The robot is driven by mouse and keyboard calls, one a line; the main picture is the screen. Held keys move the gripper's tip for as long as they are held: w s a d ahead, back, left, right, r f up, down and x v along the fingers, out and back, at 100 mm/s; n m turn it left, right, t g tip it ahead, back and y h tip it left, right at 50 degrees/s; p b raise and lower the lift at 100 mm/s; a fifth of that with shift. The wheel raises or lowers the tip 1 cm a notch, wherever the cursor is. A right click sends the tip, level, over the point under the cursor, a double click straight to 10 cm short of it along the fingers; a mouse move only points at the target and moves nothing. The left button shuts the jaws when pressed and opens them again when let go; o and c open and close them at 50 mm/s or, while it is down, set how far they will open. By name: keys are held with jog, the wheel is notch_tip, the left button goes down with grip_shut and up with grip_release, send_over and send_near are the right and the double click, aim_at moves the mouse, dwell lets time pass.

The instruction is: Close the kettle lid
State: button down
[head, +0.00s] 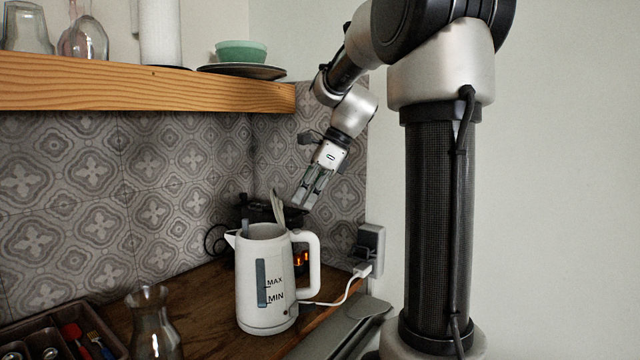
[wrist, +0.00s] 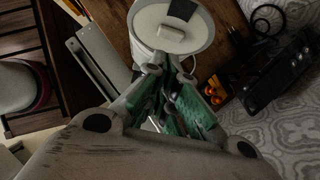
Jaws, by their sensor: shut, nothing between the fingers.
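The white kettle (head: 265,285) stands upright on the wooden counter, spout to the left and handle (head: 314,262) to the right. Its lid (head: 277,207) is open, seen nearly edge-on as a thin pale piece standing up above the rim on the handle side. In the wrist view the lid (wrist: 172,38) shows as a pale round disc just beyond my fingers. My gripper (head: 303,203) is shut and empty, above the handle and just right of the lid. I cannot tell whether the fingertips (wrist: 168,65) touch the lid.
A wooden shelf (head: 150,82) with glasses and bowls hangs above at the left. A dark rack (head: 258,211) stands behind the kettle. A glass carafe (head: 152,325) and a utensil tray (head: 60,335) are in front at the left. A plugged cord (head: 345,293) runs right to a wall socket.

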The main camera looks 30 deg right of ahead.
aim_at(273, 198)
jog(key=shift+w+a+f, duration=0.25)
jog(key=shift+w+a, duration=0.15)
jog(key=shift+a, duration=0.35)
jog(key=shift+a, duration=0.1)
jog(key=shift+w+a+r+h, duration=0.1)
jog(key=shift+w+a+h, duration=0.05)
jog(key=shift+h, duration=0.15)
jog(key=shift+a+g, duration=0.1)
jog(key=shift+g, duration=0.2)
jog(key=shift+w+a+r+g+h, duration=0.15)
jog(key=shift+w+a+g+h, duration=0.25)
jog(key=shift+a+h, duration=0.5)
jog(key=h, duration=0.1)
jog(key=w+a+g+h, duration=0.1)
jog(key=a+g+h, duration=0.1)
jog(key=h, duration=0.1)
jog(key=shift+w+a+f, duration=0.2)
jog(key=shift+w+a, duration=0.05)
jog(key=shift+w, duration=0.05)
jog(key=shift+w+a+f+g+h, duration=0.4)
jog(key=shift+a+f+h, duration=0.2)
jog(key=shift+a+h, duration=0.2)
jog(key=shift+w+a+f+g+h, duration=0.4)
jog(key=shift+a+f+h, duration=0.15)
jog(key=shift+a+h, duration=0.2)
